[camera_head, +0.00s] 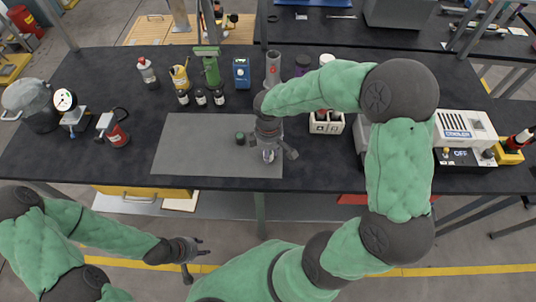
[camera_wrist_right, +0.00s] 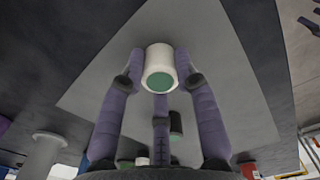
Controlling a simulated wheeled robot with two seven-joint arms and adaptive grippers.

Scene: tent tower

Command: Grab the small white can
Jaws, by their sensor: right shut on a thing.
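The small white can (camera_wrist_right: 159,58) with a green end face sits between the fingers of my right gripper (camera_wrist_right: 160,75) in the right wrist view. The fingers are shut on its sides. In the head view my right gripper (camera_head: 269,147) is over the right part of the grey mat (camera_head: 195,160), and the can (camera_head: 268,156) shows just below its fingers. Whether it touches the mat I cannot tell. My left gripper (camera_head: 192,252) is in front of the table, low and away from the objects. Its fingers look spread, with nothing between them.
A dark green small can (camera_head: 240,138) stands on the mat, left of my right gripper. Bottles and a blue device (camera_head: 241,73) line the back. A white divided box (camera_head: 327,122) is to the right. A gauge (camera_head: 65,101) and a red extinguisher-like item (camera_head: 116,131) stand left.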

